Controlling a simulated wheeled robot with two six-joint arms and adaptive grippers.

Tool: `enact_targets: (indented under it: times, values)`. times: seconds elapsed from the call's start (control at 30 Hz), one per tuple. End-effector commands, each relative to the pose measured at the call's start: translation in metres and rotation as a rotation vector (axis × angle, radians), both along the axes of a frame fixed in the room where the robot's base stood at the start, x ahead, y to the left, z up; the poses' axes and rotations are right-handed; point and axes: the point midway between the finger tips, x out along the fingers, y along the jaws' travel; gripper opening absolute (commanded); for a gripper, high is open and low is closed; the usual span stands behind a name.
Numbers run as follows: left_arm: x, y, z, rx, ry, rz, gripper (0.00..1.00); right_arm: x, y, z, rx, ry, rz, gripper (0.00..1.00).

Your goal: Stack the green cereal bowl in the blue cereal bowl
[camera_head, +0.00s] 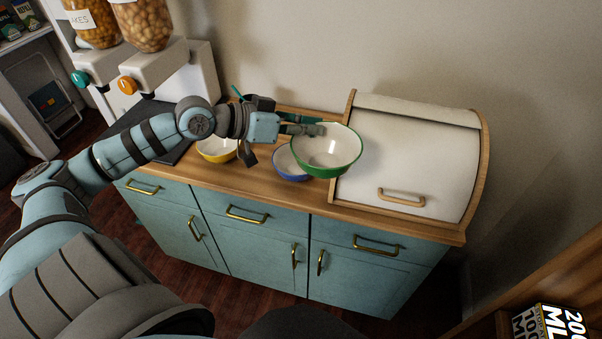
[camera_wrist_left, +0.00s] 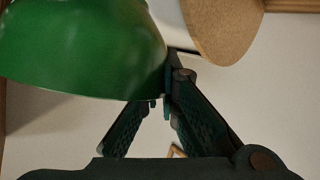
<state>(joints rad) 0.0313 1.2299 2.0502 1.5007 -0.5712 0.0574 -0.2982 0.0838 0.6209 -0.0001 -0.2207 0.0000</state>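The green cereal bowl (camera_head: 328,152) is white inside and held upright in the air, in front of the bread box's left edge. My left gripper (camera_head: 310,129) is shut on its left rim; the bowl's green outside (camera_wrist_left: 85,50) fills the upper left of the left wrist view beside the gripper fingers (camera_wrist_left: 160,105). The blue cereal bowl (camera_head: 287,166) sits on the wooden counter, just left of and below the green bowl, which partly covers it in the head view. My right gripper is not in view.
A yellow bowl (camera_head: 216,150) stands on the counter (camera_head: 255,180) to the left. A white bread box (camera_head: 410,145) with a wooden frame fills the right side. Cereal dispensers (camera_head: 150,70) stand at the back left, near a dark mat.

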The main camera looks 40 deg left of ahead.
Motion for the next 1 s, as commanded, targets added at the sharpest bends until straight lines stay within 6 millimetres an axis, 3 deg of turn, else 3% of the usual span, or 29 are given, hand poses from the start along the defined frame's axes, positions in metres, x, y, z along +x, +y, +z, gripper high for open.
enact_targets:
  times: [0.1,0.2,0.33,0.47,0.6,0.8,1.0]
  values:
    - [0.044,0.062,0.014,-0.004,-0.004,0.203,0.00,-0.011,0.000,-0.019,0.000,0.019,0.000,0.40]
    - [0.065,0.104,0.027,-0.005,0.003,0.349,0.00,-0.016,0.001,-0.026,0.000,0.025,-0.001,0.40]
    - [0.078,0.138,0.038,-0.001,0.009,0.468,0.00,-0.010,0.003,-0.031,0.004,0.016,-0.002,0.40]
    - [0.080,0.149,0.026,0.004,0.014,0.505,0.00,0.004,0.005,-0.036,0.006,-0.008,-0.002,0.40]
    - [0.079,0.148,-0.022,0.006,0.019,0.504,0.00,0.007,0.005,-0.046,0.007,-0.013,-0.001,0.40]
    - [0.079,0.148,-0.091,0.003,0.014,0.504,0.00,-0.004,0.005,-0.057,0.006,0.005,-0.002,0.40]
    - [0.079,0.148,-0.121,0.005,0.010,0.502,0.00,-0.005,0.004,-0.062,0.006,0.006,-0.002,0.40]
